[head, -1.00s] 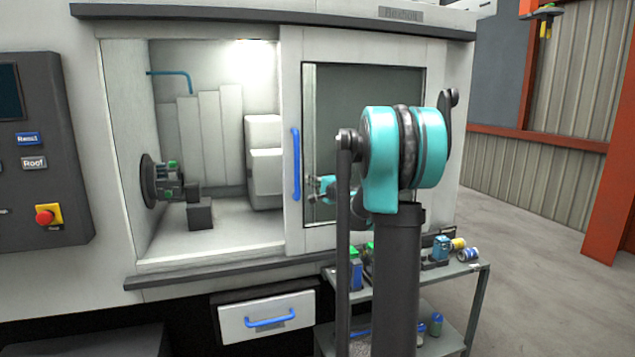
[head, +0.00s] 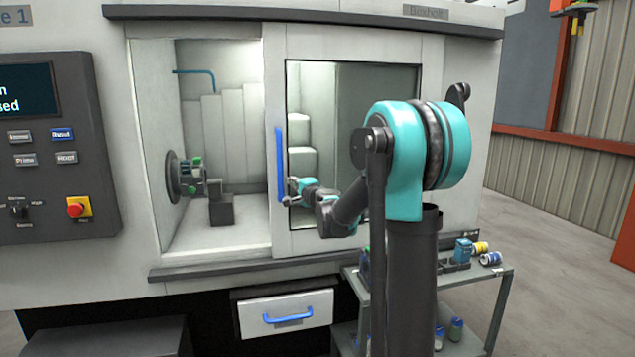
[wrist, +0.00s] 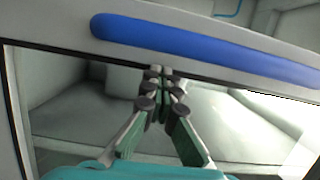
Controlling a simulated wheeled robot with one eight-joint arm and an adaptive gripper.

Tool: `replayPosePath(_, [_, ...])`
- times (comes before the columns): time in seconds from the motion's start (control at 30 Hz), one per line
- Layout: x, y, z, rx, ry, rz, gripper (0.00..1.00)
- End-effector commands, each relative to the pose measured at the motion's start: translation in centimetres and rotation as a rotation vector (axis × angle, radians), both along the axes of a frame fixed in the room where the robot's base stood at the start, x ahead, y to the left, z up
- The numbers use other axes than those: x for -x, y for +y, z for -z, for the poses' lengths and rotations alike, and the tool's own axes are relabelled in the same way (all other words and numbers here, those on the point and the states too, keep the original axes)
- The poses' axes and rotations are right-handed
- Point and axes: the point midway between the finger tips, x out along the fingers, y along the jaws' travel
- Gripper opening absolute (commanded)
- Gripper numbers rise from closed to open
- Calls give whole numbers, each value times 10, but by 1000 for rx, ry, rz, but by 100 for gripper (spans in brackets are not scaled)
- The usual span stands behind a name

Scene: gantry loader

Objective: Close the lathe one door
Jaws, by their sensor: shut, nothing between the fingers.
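The lathe one door (head: 345,237) is a grey sliding panel with a dark-framed window. It stands partly open, with a gap to its left. Its vertical blue handle (head: 280,165) is on the door's left edge and crosses the top of the wrist view (wrist: 205,45). My gripper (head: 288,193) is at the handle's lower right side, in front of the door. In the wrist view its fingertips (wrist: 161,72) are together with nothing between them, close to the handle. The handle is not between the fingers; whether they touch it I cannot tell.
Through the gap a chuck (head: 182,176) and a dark block (head: 222,209) show inside. A control panel (head: 55,150) with a red button is at left. A drawer (head: 288,315) is below, and a cart (head: 490,282) with small items stands at right. Floor at far right is clear.

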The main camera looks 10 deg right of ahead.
Motion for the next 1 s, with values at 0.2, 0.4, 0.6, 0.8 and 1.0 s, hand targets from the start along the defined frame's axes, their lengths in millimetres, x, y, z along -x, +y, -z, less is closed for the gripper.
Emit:
replayPosePath(0.2, [7, 85, 0, 0, 0, -8, 0])
replayPosePath(0.4, [12, 157, 0, 1, 0, -8, 0])
replayPosePath(0.6, [18, 228, 0, 0, 0, -7, 0])
replayPosePath(0.8, [23, 295, 0, 0, 0, -5, 0])
replayPosePath(1.0, [27, 348, 0, 0, 0, -2, 0])
